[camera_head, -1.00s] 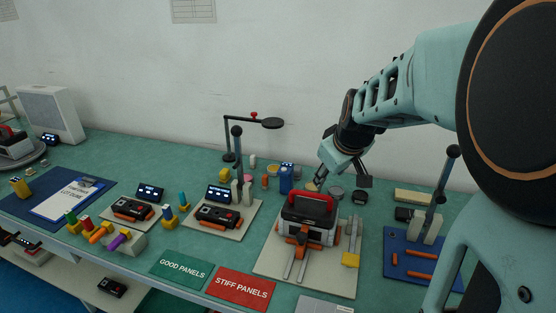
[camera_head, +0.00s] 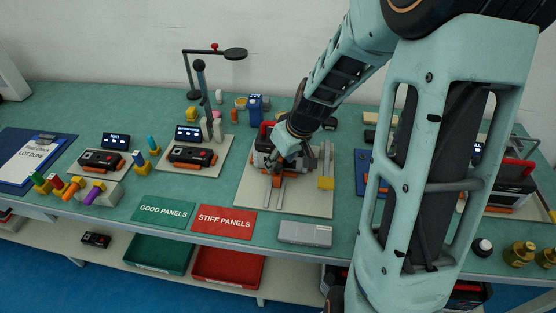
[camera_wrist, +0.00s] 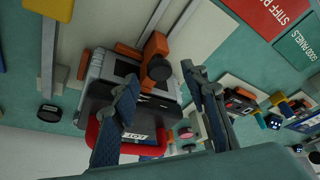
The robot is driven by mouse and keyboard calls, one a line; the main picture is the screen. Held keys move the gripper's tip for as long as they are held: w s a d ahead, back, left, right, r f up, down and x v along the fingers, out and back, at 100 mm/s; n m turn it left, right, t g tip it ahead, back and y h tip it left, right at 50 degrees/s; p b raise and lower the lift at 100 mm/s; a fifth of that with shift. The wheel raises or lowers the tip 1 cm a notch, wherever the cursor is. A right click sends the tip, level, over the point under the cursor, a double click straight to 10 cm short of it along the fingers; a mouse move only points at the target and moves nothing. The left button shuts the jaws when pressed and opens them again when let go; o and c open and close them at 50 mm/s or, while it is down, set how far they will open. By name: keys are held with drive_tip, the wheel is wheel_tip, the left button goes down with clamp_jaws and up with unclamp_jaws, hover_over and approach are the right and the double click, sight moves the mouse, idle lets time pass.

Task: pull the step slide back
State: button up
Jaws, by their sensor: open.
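The step slide (camera_wrist: 155,50) is an orange block with a dark round knob (camera_wrist: 159,68), in front of the grey and black tester (camera_wrist: 104,70) with a red handle. In the head view the slide (camera_head: 277,180) sits at the top of two metal rails, partly hidden by my wrist. My gripper (camera_head: 277,160) is over the front of the tester. In the wrist view my gripper (camera_wrist: 157,76) is open, with its two fingers apart on either side of the knob. I cannot tell whether either finger touches it.
The tester stands on a beige base plate (camera_head: 305,205) with a yellow block (camera_head: 325,183) at its right. Good panels (camera_head: 163,212) and stiff panels (camera_head: 226,220) mats lie to the front left. A grey box (camera_head: 305,233) lies in front. My arm hides part of the right bench.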

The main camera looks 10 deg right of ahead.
drive_tip(key=shift+x, duration=1.1)
drive_tip(key=shift+c, duration=0.3)
clamp_jaws()
